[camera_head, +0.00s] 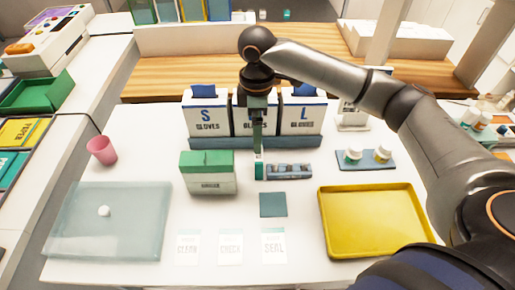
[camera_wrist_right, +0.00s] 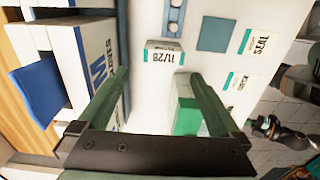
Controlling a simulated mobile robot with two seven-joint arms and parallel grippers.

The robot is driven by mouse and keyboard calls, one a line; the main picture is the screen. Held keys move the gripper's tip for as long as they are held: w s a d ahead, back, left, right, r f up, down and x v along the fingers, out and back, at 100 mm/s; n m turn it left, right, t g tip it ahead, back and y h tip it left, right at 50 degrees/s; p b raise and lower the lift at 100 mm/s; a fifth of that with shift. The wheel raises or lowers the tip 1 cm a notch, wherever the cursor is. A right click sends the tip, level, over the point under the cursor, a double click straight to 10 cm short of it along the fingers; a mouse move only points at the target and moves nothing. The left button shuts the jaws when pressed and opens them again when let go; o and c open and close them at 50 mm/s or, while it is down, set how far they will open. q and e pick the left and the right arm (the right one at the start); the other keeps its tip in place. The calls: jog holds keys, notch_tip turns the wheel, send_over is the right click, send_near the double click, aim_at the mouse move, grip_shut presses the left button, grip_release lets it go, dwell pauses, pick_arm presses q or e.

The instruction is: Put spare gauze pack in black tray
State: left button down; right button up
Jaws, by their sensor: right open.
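A small white pack with a green band, marked "11/28" (camera_wrist_right: 165,53), stands on the white table in the right wrist view; it may be the spare gauze pack. It shows in the head view (camera_head: 259,171), partly hidden by my right gripper. My right gripper (camera_head: 258,152) is open just above it, pointing down. In the wrist view the pack lies beyond and between the spread fingertips (camera_wrist_right: 160,74), with nothing held. A green and white box (camera_head: 207,173) stands just left of the pack. I see no black tray; a yellow tray (camera_head: 370,220) lies at the right. My left gripper is not in view.
Glove boxes (camera_head: 207,115) stand close behind the gripper. A blue holder (camera_head: 289,171) lies right of the pack, with a teal square (camera_head: 273,204) in front. A translucent mat (camera_head: 110,225), pink cup (camera_head: 102,150) and bottle stand (camera_head: 368,160) are farther out.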

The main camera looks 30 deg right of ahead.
aim_at(258, 162)
jog(key=f, duration=1.2)
jog(key=shift+s+f+b, duration=0.2)
jog(key=shift+s+b, duration=0.15)
jog(key=shift+c, duration=0.2)
jog(key=shift+r, duration=0.1)
jog(key=c, duration=1.1)
